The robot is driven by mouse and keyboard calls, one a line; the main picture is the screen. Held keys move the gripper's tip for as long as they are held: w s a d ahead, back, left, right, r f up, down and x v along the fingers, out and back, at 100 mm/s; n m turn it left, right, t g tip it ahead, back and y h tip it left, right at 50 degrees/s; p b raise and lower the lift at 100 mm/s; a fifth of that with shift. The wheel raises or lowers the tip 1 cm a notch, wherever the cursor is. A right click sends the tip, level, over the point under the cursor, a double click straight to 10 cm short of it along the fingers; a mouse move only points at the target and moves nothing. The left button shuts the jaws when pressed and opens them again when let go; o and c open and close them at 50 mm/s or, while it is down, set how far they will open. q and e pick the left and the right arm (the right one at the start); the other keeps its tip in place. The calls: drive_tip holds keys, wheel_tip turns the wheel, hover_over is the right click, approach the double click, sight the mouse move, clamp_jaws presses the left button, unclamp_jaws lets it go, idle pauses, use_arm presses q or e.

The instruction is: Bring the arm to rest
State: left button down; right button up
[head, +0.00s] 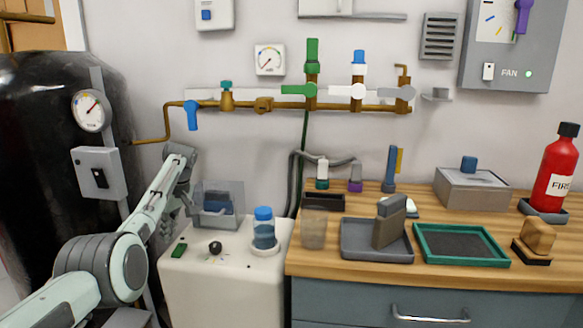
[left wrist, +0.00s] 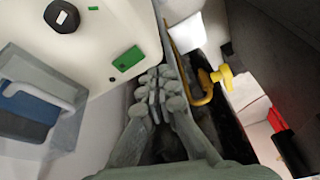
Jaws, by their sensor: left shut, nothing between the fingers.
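My left arm comes in from the lower left of the head view. Its pale grey-green gripper (head: 178,204) hangs beside the left edge of the white cabinet (head: 215,277), in front of the dark tank. In the left wrist view the fingers of my left gripper (left wrist: 160,80) are together with nothing between them. They are over the gap beside the white cabinet top (left wrist: 110,25), apart from the black knob (left wrist: 62,17) and the green block (left wrist: 128,58). My right gripper is not in view.
A clear bin (head: 232,195) and a blue-capped jar (head: 263,232) stand on the cabinet. A large black tank (head: 40,120) with a gauge is close on the left. A yellow pipe valve (left wrist: 218,78) is near the fingers in the wrist view. The wooden counter (head: 440,276) holds trays.

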use_arm(q)
drive_tip(key=s+a+f+m, duration=0.1)
drive_tip(key=s+f+m, duration=0.2)
drive_tip(key=s+f, duration=0.65)
drive_tip(key=s+a+f+m, duration=0.15)
drive_tip(key=s+f, duration=0.25)
drive_tip(key=f, duration=1)
drive_tip(key=s+f+m, duration=0.3)
drive_tip(key=s+f, duration=0.4)
drive_tip(key=f, duration=0.4)
drive_tip(key=s+d+f+m, duration=0.2)
drive_tip(key=s+f, duration=0.1)
drive_tip(key=s, duration=0.6)
drive_tip(key=s+d+f+m+h, duration=0.1)
drive_tip(key=s+d+f+m, duration=0.1)
drive_tip(key=s, duration=0.8)
drive_tip(key=s+d+f+m+t+h, duration=0.1)
drive_tip(key=s+d+f+m, duration=0.2)
drive_tip(key=s, duration=0.7)
wheel_tip(320, 180, down, 2)
drive_tip(key=shift+s, duration=0.1)
